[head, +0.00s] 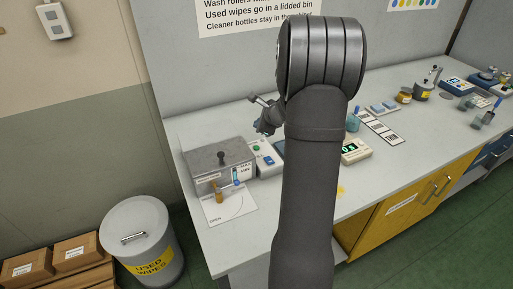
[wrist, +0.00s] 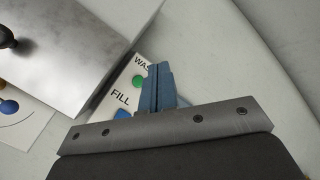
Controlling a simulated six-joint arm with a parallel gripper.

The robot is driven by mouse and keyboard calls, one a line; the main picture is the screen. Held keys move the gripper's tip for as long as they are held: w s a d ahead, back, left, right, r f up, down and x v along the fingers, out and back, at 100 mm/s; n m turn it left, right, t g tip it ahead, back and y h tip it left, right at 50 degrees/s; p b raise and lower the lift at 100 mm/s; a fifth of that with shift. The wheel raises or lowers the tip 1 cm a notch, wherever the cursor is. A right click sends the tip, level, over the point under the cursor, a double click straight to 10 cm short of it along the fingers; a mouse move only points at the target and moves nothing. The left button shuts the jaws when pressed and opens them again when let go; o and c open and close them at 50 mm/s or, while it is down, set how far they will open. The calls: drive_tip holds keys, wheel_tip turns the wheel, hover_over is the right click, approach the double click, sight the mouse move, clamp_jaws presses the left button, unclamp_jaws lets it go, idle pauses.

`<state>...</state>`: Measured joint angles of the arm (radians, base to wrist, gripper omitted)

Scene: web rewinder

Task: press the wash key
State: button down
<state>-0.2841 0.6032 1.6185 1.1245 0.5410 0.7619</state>
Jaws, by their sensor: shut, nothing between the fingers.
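The white key panel (wrist: 118,98) shows in the wrist view beside a metal box. A blue key (wrist: 122,114) sits by the label "FILL". My gripper (wrist: 158,74) is shut and empty, its blue fingers just right of the green key; I cannot tell the height between them. In the head view the panel (head: 266,165) stands right of the box, with my gripper (head: 258,129) above it.
The metal box (head: 220,168) with a dark-knobbed lid stands close left of the panel. A white card (head: 228,208) lies in front of it. A green-lit device (head: 355,151) and a barcode strip (head: 380,128) lie right of my arm. A used-wipes bin (head: 140,240) stands on the floor.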

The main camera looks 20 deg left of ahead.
sight(258, 148)
drive_tip(key=shift+f, duration=3.95)
drive_tip(key=shift+f, duration=0.4)
drive_tip(key=shift+f, duration=0.35)
drive_tip(key=shift+r, duration=0.8)
drive_tip(key=shift+r, duration=2.5)
drive_tip(key=shift+f, duration=0.1)
